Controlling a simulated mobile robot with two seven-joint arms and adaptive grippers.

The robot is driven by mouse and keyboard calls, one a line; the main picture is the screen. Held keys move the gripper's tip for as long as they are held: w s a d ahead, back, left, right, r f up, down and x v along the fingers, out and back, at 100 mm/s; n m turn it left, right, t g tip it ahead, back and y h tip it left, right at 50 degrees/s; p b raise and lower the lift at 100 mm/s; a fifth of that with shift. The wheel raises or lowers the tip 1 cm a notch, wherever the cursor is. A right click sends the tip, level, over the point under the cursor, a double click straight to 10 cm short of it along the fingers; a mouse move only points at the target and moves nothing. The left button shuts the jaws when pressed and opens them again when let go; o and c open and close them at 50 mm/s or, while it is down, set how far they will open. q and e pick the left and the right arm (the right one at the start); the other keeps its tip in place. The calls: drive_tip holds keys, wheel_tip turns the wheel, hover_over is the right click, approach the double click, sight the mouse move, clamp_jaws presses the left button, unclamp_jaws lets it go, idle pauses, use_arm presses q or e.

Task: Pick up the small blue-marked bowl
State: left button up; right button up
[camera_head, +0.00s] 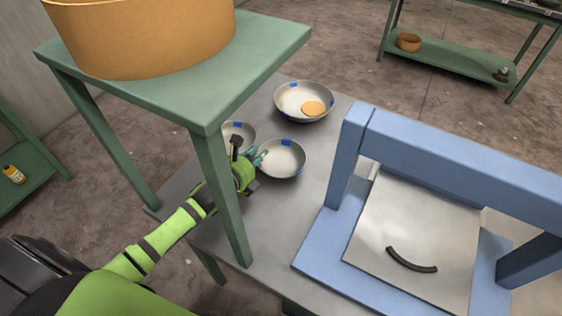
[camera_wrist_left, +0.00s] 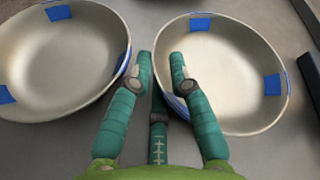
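Two small metal bowls with blue marks rest on the grey tabletop in the head view: one near the middle (camera_head: 284,160), one to its left (camera_head: 246,130), partly hidden by my gripper and the green stand. In the left wrist view they are the right bowl (camera_wrist_left: 235,75) and the left bowl (camera_wrist_left: 60,55). My left gripper (camera_head: 262,156) is at the near-left rim of the middle bowl. In the left wrist view its teal fingers (camera_wrist_left: 162,62) stand apart on either side of that bowl's rim, with a visible gap. My right gripper is out of view.
A larger blue-marked bowl (camera_head: 293,100) holding an orange disc (camera_head: 312,108) stands behind. A green stand (camera_head: 255,55) bearing a big orange tub (camera_head: 150,35) overhangs my left arm. A blue frame machine (camera_head: 330,240) stands to the right. Bare grey tabletop (camera_head: 275,215) lies between.

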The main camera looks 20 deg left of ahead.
use_arm(q)
drive_tip(key=shift+w, duration=0.15)
clamp_jaws()
wheel_tip(320, 180, up, 10)
drive_tip(key=shift+f, duration=0.1)
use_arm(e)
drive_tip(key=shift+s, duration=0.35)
